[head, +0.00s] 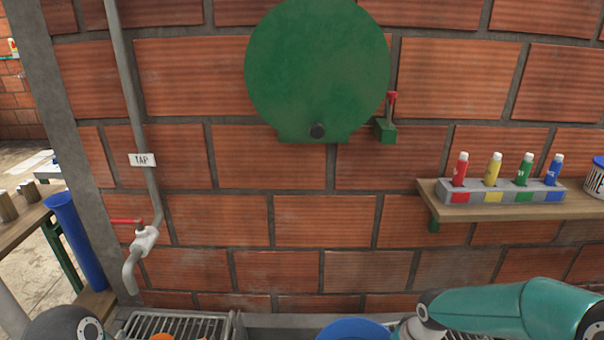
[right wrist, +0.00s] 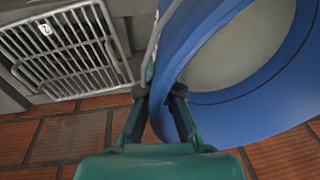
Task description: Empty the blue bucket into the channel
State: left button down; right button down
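The blue bucket (head: 355,330) shows only its upper rim at the bottom edge of the head view. In the right wrist view the blue bucket (right wrist: 215,95) fills the upper right, its mouth facing the camera and a plain grey surface inside. My right gripper (right wrist: 162,93) has its two fingers on either side of the bucket's wall at the rim and appears shut on it. In the head view my right gripper is mostly cut off beside the bucket.
A metal grate (head: 175,325) lies at the bottom of the head view, left of the bucket; a grate (right wrist: 70,50) also shows in the wrist view. A tap (head: 145,240) hangs above left. A shelf (head: 510,208) with several coloured bottles is on the brick wall.

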jog(key=shift+w+a+r, duration=0.1)
jog(key=shift+w+a, duration=0.15)
jog(key=shift+a, duration=0.05)
notch_tip(320, 180, down, 7)
jog(key=b, duration=0.7)
jog(key=shift+r, duration=0.3)
jog(key=r+p, duration=0.6)
jog(key=p, duration=0.1)
jog(key=shift+d+r, duration=0.2)
jog(key=shift+r, duration=0.1)
jog(key=shift+s, duration=0.15)
